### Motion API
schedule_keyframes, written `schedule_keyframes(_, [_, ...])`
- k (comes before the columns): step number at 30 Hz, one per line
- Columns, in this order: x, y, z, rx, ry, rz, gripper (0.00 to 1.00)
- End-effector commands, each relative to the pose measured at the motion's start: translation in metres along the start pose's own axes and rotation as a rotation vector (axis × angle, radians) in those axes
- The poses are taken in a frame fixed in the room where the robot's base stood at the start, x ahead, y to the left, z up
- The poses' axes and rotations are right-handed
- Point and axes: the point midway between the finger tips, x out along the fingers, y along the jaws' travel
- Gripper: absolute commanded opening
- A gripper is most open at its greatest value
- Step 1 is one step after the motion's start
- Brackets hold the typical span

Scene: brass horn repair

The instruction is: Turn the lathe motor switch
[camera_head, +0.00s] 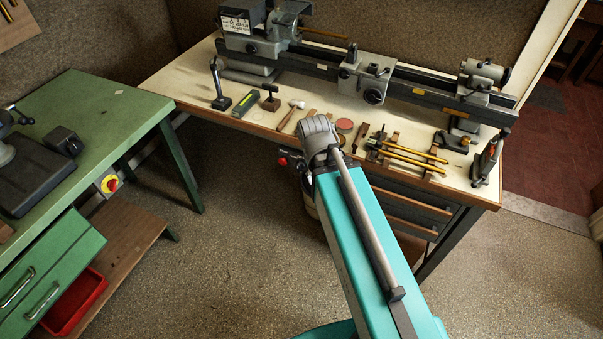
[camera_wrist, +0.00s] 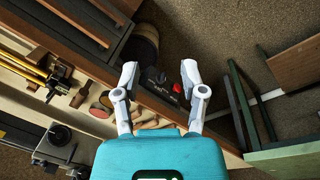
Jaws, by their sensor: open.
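A dark switch box with a red button (camera_wrist: 177,87) and a dark knob (camera_wrist: 160,77) is on the front edge of the lathe bench, between my fingers in the wrist view. In the head view its red part (camera_head: 283,161) shows under the bench edge, left of my arm. My gripper (camera_wrist: 159,71) is open and empty, with one finger on each side of the box in the picture. I cannot tell how far the fingertips are from it. The lathe (camera_head: 365,75) stands at the back of the bench.
A green workbench (camera_head: 90,100) with a red and yellow switch (camera_head: 109,183) stands at left. The floor (camera_head: 225,270) between is clear.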

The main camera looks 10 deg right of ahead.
Motion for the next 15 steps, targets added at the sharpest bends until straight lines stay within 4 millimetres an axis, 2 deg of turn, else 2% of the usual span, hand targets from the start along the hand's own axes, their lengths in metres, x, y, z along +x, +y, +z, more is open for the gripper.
schedule_keyframes(1, [0.019, 0.000, -0.003, -0.033, 0.007, 0.027, 0.54])
schedule_keyframes(3, [0.032, 0.002, -0.007, -0.084, 0.016, 0.069, 0.54])
schedule_keyframes(15, [0.096, 0.011, -0.033, -0.396, 0.047, 0.323, 0.54])
